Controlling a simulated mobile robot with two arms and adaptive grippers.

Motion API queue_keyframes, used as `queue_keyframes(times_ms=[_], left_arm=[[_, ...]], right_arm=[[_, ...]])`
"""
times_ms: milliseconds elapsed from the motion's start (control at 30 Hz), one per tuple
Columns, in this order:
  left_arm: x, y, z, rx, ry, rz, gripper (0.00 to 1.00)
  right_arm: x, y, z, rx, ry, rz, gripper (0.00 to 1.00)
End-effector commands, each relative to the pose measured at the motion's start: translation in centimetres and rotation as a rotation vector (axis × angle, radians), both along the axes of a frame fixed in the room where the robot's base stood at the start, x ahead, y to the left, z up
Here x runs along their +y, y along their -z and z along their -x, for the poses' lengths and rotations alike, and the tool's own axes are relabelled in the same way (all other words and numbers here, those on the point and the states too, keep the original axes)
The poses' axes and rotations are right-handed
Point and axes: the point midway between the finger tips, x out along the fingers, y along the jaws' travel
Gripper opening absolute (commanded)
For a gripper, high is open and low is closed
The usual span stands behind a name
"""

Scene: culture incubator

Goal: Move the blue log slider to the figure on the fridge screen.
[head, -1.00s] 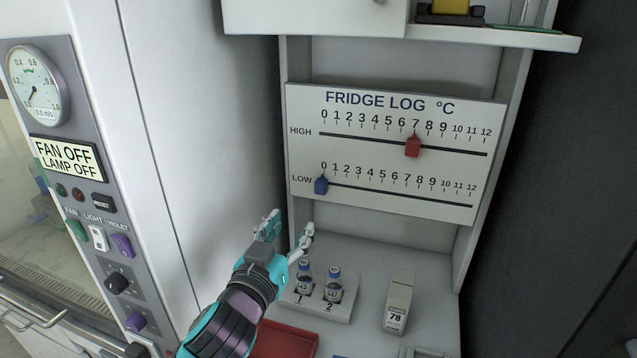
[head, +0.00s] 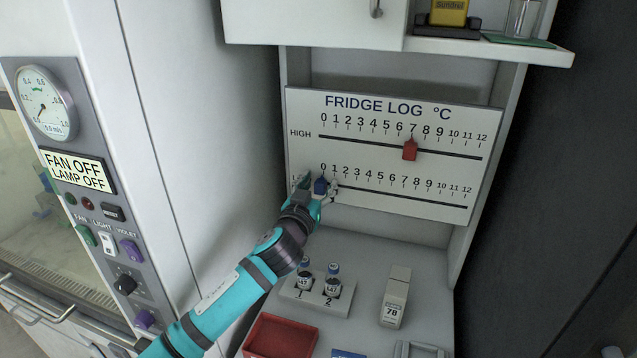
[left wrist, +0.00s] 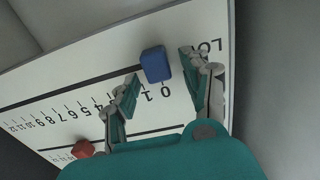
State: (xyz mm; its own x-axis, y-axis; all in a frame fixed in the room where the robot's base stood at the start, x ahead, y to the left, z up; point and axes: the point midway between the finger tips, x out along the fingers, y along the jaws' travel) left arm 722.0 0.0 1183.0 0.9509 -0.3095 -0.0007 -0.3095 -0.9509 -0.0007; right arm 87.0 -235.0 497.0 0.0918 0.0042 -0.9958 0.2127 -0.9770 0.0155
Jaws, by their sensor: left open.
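The blue log slider (head: 320,186) sits at 0 on the LOW scale of the white fridge log board (head: 400,205). It also shows in the left wrist view (left wrist: 156,64), beside the 0 mark. My left gripper (head: 317,187) is open, with one finger on each side of the blue slider. In the left wrist view the open fingers (left wrist: 155,90) show gaps to the slider. The red slider (head: 410,149) sits at about 7 on the HIGH scale. The small fridge screen (head: 391,311) on the shelf appears to read 78 or 7B; I cannot tell which. My right gripper is not in view.
A red tray (head: 280,337) lies in front. A shelf edge (head: 500,50) is above, and a cabinet side (head: 200,130) is close on the left.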

Motion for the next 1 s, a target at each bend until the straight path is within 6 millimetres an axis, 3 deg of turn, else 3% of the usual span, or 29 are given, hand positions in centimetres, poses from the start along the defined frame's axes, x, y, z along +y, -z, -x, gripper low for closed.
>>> queue_keyframes(times_ms=[333, 700, 1000], left_arm=[[-0.13, 0.02, -0.31, 0.0, 0.0, 0.0, 0.48], [-0.11, 0.03, -0.3, 0.001, 0.0, 0.0, 0.01], [-0.13, 0.06, -0.28, 0.001, 0.0, 0.001, 0.0]], right_arm=[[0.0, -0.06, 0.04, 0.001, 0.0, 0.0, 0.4], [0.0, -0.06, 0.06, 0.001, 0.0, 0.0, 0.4], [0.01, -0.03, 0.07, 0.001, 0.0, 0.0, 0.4]])
